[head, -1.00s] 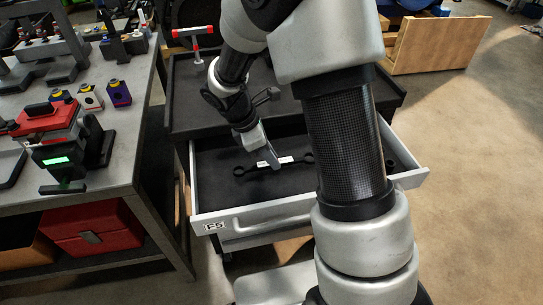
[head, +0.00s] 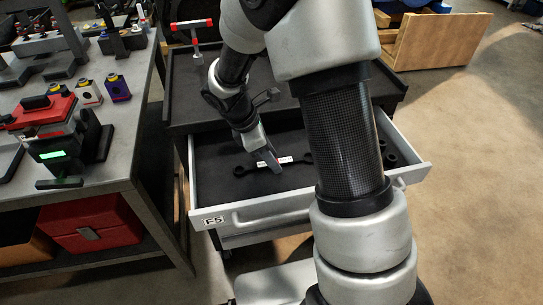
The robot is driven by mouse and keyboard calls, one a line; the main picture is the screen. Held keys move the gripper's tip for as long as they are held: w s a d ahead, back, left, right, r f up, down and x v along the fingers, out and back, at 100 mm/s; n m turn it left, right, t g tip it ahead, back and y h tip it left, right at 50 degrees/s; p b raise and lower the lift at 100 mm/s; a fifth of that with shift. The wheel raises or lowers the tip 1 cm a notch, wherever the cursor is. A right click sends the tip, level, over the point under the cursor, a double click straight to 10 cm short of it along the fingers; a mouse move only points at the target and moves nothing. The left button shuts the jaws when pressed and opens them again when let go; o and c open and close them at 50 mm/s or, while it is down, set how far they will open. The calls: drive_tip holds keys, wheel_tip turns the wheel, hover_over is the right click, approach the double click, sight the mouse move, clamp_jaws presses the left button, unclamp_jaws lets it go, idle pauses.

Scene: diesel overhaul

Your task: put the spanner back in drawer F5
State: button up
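The drawer marked F5 (head: 258,211) is pulled out of the dark cabinet and its inside is dark. A dark spanner with a pale label (head: 285,160) lies across the drawer, or just above its floor. Its left ring end (head: 239,170) and right ring end (head: 308,158) both show. My gripper (head: 271,160) points down into the drawer, with its fingers at the middle of the spanner. The fingers cover part of the spanner. I cannot tell whether they are apart or closed on it.
Dark round parts (head: 389,156) lie at the drawer's right side, partly behind my arm. A red-handled T-shaped tool (head: 192,28) stands on the cabinet top (head: 190,95). A workbench (head: 125,135) with several fixtures stands close on the left. Open floor lies to the right.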

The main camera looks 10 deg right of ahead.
drive_tip(key=p+v, duration=0.2)
drive_tip(key=v, duration=1.5)
drive_tip(key=shift+r, duration=0.2)
drive_tip(key=shift+a, duration=0.15)
drive_tip(key=shift+c, duration=0.3)
